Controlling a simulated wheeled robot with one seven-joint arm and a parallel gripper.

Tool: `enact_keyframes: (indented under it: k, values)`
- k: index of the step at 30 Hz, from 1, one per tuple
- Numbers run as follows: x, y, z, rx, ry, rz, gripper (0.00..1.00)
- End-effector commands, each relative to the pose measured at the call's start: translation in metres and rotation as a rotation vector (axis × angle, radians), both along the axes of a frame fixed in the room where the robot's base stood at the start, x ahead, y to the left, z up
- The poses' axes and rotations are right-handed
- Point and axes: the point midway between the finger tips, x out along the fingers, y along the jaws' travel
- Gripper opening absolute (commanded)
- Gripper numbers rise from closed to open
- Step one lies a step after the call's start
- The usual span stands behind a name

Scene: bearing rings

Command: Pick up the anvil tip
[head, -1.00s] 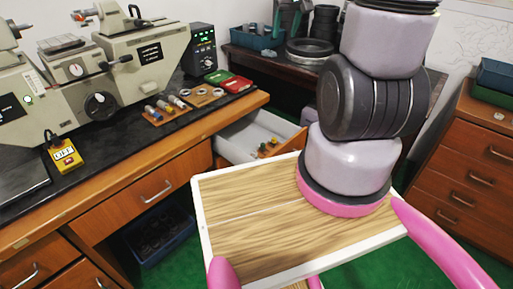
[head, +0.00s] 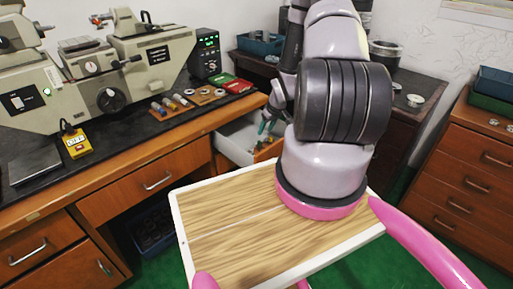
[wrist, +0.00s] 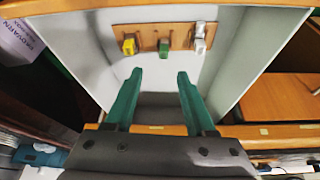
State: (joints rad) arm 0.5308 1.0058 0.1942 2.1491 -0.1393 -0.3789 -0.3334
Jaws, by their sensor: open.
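In the wrist view, a wooden strip lies in the open drawer and holds a yellow tip (wrist: 129,46), a green tip (wrist: 164,47) and a silver-grey tip (wrist: 200,40). I cannot tell which one is the anvil tip. My gripper (wrist: 160,75) is open and empty, its two teal fingers pointing into the drawer. The green tip lies beyond the gap between them, apart from both. In the head view, my gripper (head: 265,127) is over the drawer (head: 236,140), and my arm hides part of it.
The bench carries a grey-beige machine (head: 110,80), a yellow device (head: 76,142) and a wooden rack (head: 170,110) with several small parts. Red and green boxes (head: 228,82) lie behind. A dark side table (head: 400,115) with round metal parts stands behind my arm. A wooden cabinet stands right (head: 470,160).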

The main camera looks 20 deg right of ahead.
Motion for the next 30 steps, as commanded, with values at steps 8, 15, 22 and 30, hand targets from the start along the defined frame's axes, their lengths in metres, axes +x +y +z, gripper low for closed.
enact_keyframes:
  k: [8, 15, 22, 30]
  values:
    - [0.015, 0.005, -0.040, 0.001, 0.002, 0.001, 0.55]
    - [0.022, 0.010, -0.058, 0.001, 0.002, 0.003, 0.55]
    - [0.035, 0.015, -0.088, 0.001, 0.001, 0.000, 0.55]
    - [0.037, 0.015, -0.093, 0.000, 0.001, 0.000, 0.55]
